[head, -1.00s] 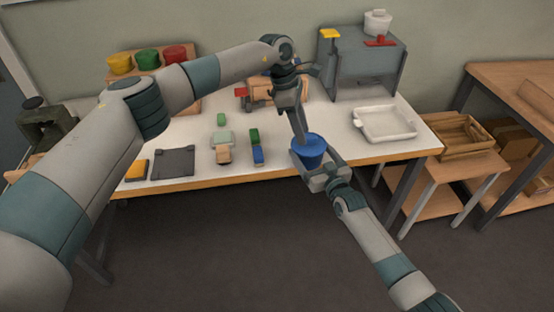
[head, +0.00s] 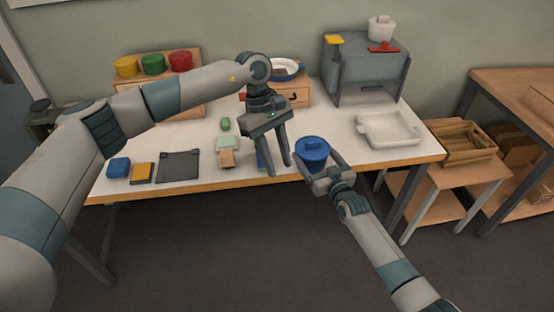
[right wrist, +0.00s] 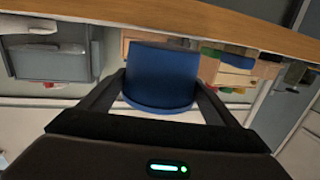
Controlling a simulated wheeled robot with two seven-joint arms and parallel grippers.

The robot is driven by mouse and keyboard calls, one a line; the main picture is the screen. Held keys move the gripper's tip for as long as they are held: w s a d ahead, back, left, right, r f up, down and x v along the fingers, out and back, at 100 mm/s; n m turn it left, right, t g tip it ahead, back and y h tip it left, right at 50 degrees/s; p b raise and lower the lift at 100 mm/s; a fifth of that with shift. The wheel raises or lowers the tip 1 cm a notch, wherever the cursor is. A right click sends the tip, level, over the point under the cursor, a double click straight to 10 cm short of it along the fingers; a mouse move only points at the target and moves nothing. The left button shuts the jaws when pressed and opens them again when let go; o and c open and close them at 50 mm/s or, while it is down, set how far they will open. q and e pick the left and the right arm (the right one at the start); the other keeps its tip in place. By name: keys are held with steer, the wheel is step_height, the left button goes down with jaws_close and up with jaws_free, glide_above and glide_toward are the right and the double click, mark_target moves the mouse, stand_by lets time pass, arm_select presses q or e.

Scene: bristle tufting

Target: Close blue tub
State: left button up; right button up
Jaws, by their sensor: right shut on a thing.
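The blue tub (head: 312,158) is upright at the table's front edge, with a round blue lid with a small knob (head: 313,143) on its top. The lid looks level; whether it is pressed fully down I cannot tell. My right gripper (head: 318,160) is shut on the tub, one finger on each side. In the right wrist view the tub (right wrist: 162,75) sits between the fingers, its wide rim towards the palm. My left gripper (head: 279,167) is open and empty, just left of the tub and apart from it, fingers pointing down.
Blue, yellow and green blocks and a dark grey plate (head: 179,165) lie on the table. A white tray (head: 390,130) is right of the tub. A grey machine (head: 362,72) and yellow, green and red tubs (head: 153,63) stand behind. A wooden crate (head: 462,143) is at right.

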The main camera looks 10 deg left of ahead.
stand_by(0.3)
steer(key=o, duration=1.5)
steer(key=shift+c, duration=0.2)
steer(key=shift+s, duration=0.1)
steer(key=f+b+v, duration=0.1)
steer(key=v, duration=1.6)
steer(key=shift+r+b, duration=0.4)
steer(key=shift+r, duration=0.1)
steer(key=shift+d, duration=0.15)
